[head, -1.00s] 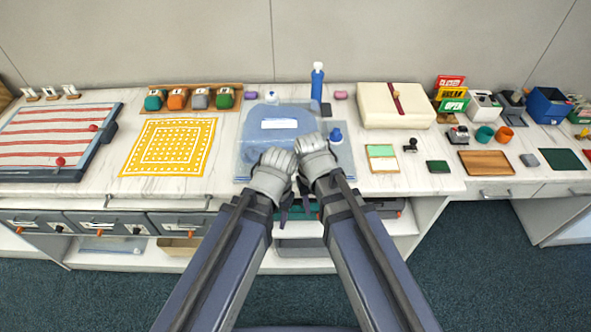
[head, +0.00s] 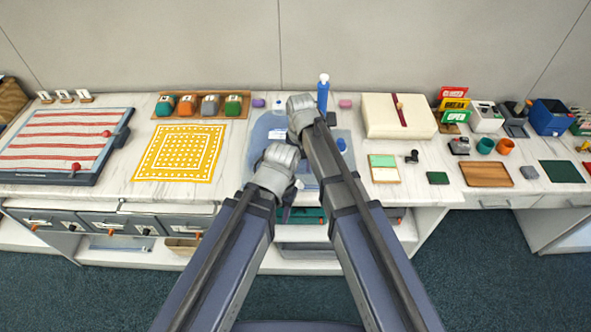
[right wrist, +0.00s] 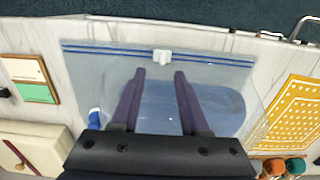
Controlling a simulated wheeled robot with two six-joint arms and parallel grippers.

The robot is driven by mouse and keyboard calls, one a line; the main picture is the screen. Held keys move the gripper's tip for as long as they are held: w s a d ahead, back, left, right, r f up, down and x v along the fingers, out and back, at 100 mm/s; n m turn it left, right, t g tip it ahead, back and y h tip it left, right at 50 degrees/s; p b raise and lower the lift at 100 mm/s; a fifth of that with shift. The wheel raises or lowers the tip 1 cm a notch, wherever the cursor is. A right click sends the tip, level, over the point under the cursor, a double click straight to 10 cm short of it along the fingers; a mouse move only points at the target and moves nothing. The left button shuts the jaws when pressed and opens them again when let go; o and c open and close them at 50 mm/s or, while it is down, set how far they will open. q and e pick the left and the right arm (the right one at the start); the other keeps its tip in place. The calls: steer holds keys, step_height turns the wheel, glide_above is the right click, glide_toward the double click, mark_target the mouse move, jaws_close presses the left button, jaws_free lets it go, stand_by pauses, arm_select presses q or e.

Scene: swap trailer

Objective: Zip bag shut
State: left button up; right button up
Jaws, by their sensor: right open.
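The clear zip bag (right wrist: 225,70) lies flat on the counter. Its blue zip strip (right wrist: 110,50) runs along the edge nearest the counter's front. A white slider (right wrist: 162,57) sits near the middle of the strip. A light-blue item (right wrist: 215,105) shows inside the bag, which also shows in the head view (head: 262,130), partly behind my arms. My right gripper (right wrist: 158,72) is open and empty over the bag, its fingers pointing toward the slider but short of it in the picture.
A blue-capped bottle (head: 341,144) is at the bag's right part; I cannot tell if it is inside. A tall blue bottle (head: 323,95) stands behind. A yellow patterned cloth (head: 180,152) lies left; a cream box (head: 398,115) and a green-and-cream pad (head: 384,168) are right.

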mark_target(299, 182)
steer(key=shift+w+a+r, duration=0.1)
steer(key=shift+w+a, duration=0.1)
steer(key=shift+w, duration=0.05)
steer(key=shift+s, duration=0.15)
step_height(299, 182, down, 8)
steer(key=b, duration=0.8)
steer(key=shift+r, duration=0.1)
jaws_close()
stand_by(1.0)
